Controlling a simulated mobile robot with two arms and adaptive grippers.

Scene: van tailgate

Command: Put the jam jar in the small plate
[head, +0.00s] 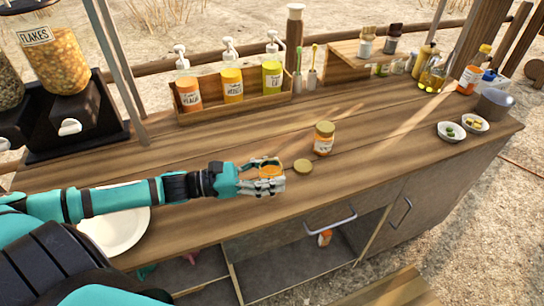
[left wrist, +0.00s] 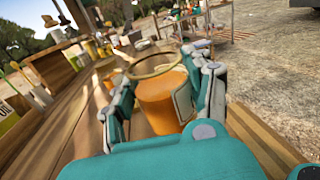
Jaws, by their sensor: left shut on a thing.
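My left gripper (head: 270,178) is shut on an orange-filled glass jar (left wrist: 160,100) with a gold rim and a pale label. The jar looks lidless and stays upright between the fingers, above or at the counter; I cannot tell which. A gold lid (head: 303,166) lies on the counter just right of the gripper. A second orange jar (head: 324,138) with a gold lid and label stands farther back right. A white plate (head: 115,232) lies at the lower left, partly hidden by my left arm. My right gripper is not in view.
Two small white dishes (head: 451,131) with food sit at the right end. A wooden rack (head: 235,108) of pump bottles stands at the back, and a flakes dispenser (head: 62,75) at the left. Bare counter (head: 390,150) lies between the second jar and the dishes.

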